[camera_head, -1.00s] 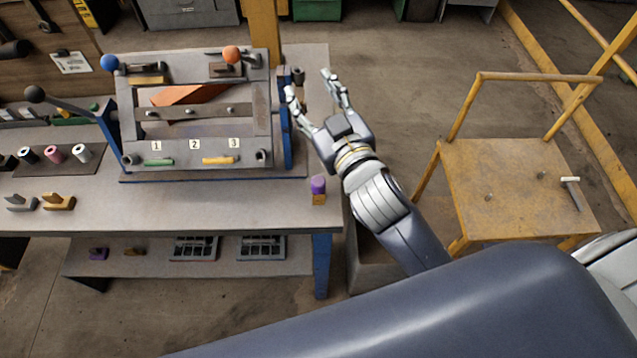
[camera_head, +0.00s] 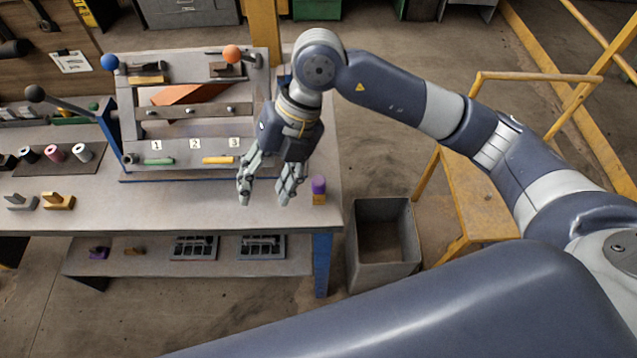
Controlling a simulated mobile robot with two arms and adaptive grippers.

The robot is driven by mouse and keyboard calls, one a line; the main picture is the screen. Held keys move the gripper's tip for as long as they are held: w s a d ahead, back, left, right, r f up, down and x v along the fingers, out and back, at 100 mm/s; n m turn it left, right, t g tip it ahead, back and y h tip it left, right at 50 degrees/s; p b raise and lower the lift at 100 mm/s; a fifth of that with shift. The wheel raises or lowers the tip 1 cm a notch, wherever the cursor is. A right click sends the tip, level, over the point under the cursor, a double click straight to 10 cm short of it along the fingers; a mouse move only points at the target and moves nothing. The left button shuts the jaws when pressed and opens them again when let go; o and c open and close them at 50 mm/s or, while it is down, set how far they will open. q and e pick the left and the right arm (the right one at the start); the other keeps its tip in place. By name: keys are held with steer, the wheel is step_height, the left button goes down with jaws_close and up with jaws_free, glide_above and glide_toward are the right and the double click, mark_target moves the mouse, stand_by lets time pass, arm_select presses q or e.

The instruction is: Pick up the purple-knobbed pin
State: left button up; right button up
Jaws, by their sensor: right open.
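The purple-knobbed pin (camera_head: 318,185) stands upright near the right edge of the workbench, its purple top above a yellow-orange base. My right gripper (camera_head: 265,196) points down over the bench with its two fingers spread and nothing between them. It is just left of the pin and apart from it. The exact height of the fingertips above the bench is hard to tell. My left gripper is not in view.
A blue-framed fixture (camera_head: 190,172) with numbered places stands behind and left of my right gripper. A grey open bin (camera_head: 362,272) stands on the floor right of the workbench (camera_head: 180,212). Bare bench top lies in front of the fixture.

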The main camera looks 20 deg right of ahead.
steer(key=w+d+m+t+h, duration=0.2)
steer(key=w+d+h, duration=0.3)
steer(key=d, duration=0.6)
steer(key=p, duration=0.1)
glide_above(319, 180)
step_height(319, 180, down, 5)
steer(key=shift+r, duration=0.1)
step_height(319, 180, down, 5)
steer(key=p, duration=0.3)
steer(key=shift+r, duration=0.1)
steer(key=shift+f, duration=0.55)
jaws_close()
